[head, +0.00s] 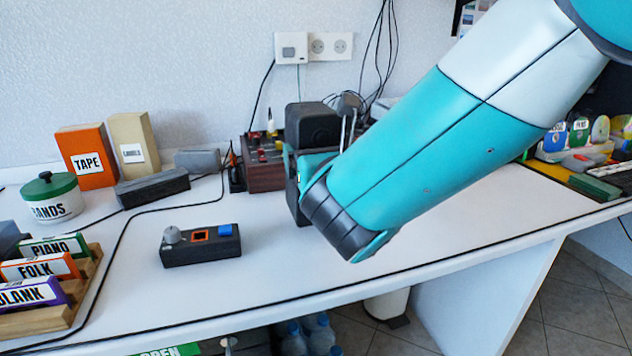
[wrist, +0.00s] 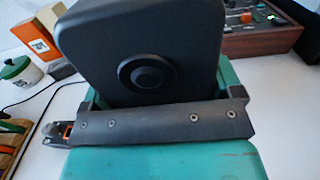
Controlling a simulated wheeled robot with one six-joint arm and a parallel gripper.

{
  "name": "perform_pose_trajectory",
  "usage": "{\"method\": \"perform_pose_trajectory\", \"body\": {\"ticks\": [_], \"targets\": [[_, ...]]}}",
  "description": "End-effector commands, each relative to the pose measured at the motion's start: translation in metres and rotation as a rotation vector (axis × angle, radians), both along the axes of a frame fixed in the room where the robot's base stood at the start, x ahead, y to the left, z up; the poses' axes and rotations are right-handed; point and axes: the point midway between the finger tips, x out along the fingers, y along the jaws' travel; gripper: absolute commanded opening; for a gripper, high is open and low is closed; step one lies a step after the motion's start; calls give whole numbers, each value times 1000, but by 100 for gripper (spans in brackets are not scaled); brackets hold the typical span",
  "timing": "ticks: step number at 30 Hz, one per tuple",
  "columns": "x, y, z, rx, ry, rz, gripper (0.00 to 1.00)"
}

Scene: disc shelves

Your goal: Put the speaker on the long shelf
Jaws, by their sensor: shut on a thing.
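The speaker is a black box with rounded edges. In the head view the speaker (head: 312,127) shows above the dark and teal end of my arm, over the white desk. In the wrist view the speaker (wrist: 110,40) fills the upper middle, with a round cone on its face. My gripper (wrist: 150,118) is shut on the speaker, with teal fingers on either side of its lower part. In the head view my gripper (head: 300,170) is partly hidden by the arm. I cannot pick out a long shelf for sure.
A small black device (head: 200,245) with a knob lies on the desk (head: 330,285). A red-brown mixer (head: 262,175) stands behind the gripper. Orange TAPE box (head: 88,165), a green-lidded jar (head: 52,205) and a wooden disc rack (head: 50,318) are at left. The front desk stretch is clear.

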Motion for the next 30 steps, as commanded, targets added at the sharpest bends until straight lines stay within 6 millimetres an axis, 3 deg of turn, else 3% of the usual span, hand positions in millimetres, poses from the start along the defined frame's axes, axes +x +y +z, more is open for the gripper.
{"method": "perform_pose_trajectory", "body": {"ticks": [7,19,20,21,30], "targets": [[0,0,-38,-2,-2,1,36],[0,0,-40,-1,-1,0,36],[0,0,-42,-2,2,0,88],[0,0,-41,-2,2,0,97],[0,0,-37,0,1,0,100]]}}
